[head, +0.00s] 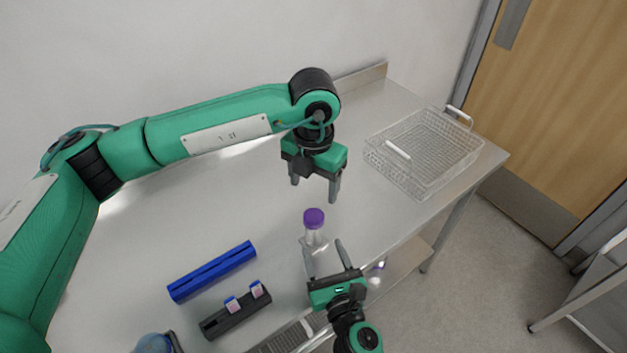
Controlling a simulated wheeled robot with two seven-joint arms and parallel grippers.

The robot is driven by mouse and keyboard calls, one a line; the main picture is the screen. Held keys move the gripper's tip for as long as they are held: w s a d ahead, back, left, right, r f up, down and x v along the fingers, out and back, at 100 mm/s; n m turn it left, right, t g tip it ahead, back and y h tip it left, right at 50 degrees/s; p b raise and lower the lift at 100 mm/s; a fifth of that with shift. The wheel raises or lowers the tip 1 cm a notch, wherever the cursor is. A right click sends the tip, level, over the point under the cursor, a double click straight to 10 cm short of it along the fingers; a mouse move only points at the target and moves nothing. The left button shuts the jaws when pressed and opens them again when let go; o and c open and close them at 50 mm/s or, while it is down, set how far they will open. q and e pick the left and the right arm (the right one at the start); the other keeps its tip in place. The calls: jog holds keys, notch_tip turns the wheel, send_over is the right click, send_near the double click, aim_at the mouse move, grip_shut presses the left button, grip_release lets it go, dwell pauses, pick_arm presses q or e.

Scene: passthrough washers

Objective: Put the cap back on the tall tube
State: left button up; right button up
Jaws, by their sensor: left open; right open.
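A clear vessel (314,242) stands upright on the bench near its front edge, with a purple cap (314,216) at its top. I cannot tell whether the cap is seated or only resting there. My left gripper (314,192) is open and empty, pointing down just above and behind the cap. My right gripper (323,246) is open, its fingers pointing up the picture around the lower part of the vessel. I cannot tell whether they touch it. The vessel's base is partly hidden by the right gripper.
A blue rack (212,271) and a black rack (237,312) holding two small pale pieces lie to the left. A wire basket (425,155) with white handles stands at the right end of the metal bench (210,215). The bench's middle left is clear.

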pick_arm(q)
jog(key=shift+f+b, duration=0.65)
jog(key=shift+f, duration=0.25)
pick_arm(e)
jog(key=v, duration=0.4)
jog(key=shift+s+f, duration=0.15)
jog(key=shift+f, duration=0.05)
pick_arm(q)
jog(key=shift+f, duration=0.2)
pick_arm(e)
jog(key=shift+s+d+r, duration=0.2)
jog(key=shift+s, duration=0.5)
